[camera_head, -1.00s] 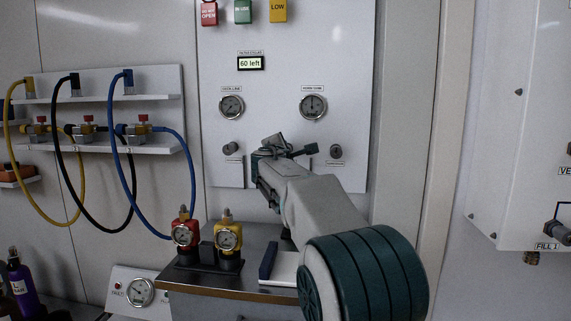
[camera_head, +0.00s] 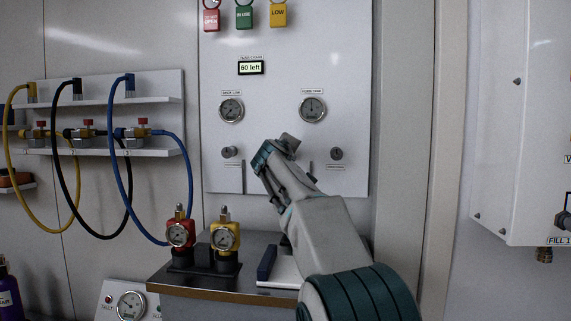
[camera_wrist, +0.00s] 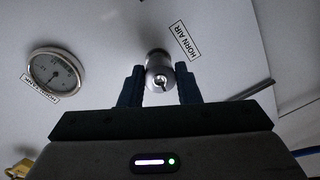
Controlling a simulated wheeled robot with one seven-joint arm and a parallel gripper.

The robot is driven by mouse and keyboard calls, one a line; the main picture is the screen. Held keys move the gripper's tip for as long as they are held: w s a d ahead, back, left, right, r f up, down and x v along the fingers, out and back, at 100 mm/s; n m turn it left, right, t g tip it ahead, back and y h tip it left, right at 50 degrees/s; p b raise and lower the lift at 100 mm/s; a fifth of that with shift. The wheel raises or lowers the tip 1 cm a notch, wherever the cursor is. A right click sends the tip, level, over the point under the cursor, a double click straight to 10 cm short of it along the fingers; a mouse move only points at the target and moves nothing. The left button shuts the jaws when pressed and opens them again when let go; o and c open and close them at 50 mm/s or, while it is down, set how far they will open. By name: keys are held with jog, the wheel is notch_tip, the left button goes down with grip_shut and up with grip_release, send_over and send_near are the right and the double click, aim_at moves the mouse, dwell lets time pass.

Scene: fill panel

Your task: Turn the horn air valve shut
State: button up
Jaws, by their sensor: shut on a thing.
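The horn air valve is a round silver metal knob (camera_wrist: 159,74) on the white panel, beside the HORN AIR label (camera_wrist: 182,42) in the wrist view. My gripper (camera_wrist: 160,88) has its two dark fingers on either side of the knob and is shut on it. In the head view my gripper (camera_head: 282,144) is up against the panel, low between the two gauges. The knob there is mostly hidden by my gripper and wrist.
The horn tank gauge (camera_head: 313,109) and deck line gauge (camera_head: 231,109) sit above. Other knobs flank my gripper, one at left (camera_head: 230,152) and one at right (camera_head: 336,154). A counter (camera_head: 210,285) with red and yellow gauge units is below. Hoses hang at left.

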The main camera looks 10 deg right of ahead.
jog(key=shift+w+a+f+m+t+b, duration=0.15)
jog(key=shift+m+b, duration=1.55)
jog(key=shift+m, duration=1.95)
jog(key=shift+s+f+m+t+b, duration=0.1)
jog(key=shift+m+t+b, duration=0.15)
jog(key=shift+m+b, duration=2.45)
jog(key=shift+m+p, duration=1)
jog(key=shift+m, duration=0.05)
jog(key=o, duration=1)
jog(key=shift+c, duration=0.2)
jog(key=shift+r, duration=0.1)
jog(key=b+v, duration=0.6)
jog(key=v, duration=0.7)
jog(key=shift+s, duration=0.4)
